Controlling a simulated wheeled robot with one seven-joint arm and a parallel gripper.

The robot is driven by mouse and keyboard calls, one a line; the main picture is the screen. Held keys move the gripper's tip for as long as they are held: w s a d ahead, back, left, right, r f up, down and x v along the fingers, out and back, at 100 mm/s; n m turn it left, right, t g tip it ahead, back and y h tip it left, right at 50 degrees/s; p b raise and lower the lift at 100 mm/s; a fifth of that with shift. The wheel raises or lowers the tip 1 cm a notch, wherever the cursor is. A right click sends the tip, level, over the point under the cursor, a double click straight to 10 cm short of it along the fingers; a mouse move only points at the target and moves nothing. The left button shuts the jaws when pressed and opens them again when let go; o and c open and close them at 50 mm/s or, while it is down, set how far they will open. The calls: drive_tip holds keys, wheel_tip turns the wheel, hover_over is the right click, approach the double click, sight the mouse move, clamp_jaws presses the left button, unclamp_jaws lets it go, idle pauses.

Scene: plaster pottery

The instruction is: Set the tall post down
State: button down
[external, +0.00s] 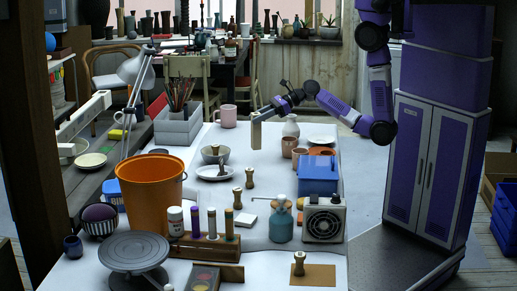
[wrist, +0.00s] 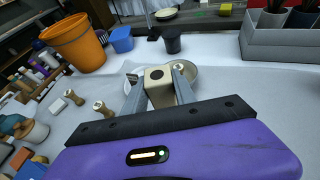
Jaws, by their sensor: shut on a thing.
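The tall post (external: 256,134) is a pale beige block, held upright by my gripper (external: 260,115) above the far middle of the white table.
A pink mug (external: 228,116) stands left of the post. A bowl (external: 214,154) and a plate (external: 214,172) are nearer the camera, with small wooden-topped stamps around. An orange bucket (external: 150,205) is front left.

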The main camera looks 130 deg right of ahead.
sight(259, 130)
drive_tip(key=shift+f+b, duration=0.45)
drive_tip(key=shift+f, duration=2.55)
drive_tip(key=c, duration=1)
unclamp_jaws()
drive_tip(key=shift+s+a+r, duration=0.1)
drive_tip(key=shift+s+r, duration=0.1)
drive_tip(key=shift+s, duration=0.1)
drive_tip(key=v, duration=1.1)
drive_tip(key=shift+s+a, duration=0.1)
drive_tip(key=shift+s, duration=0.05)
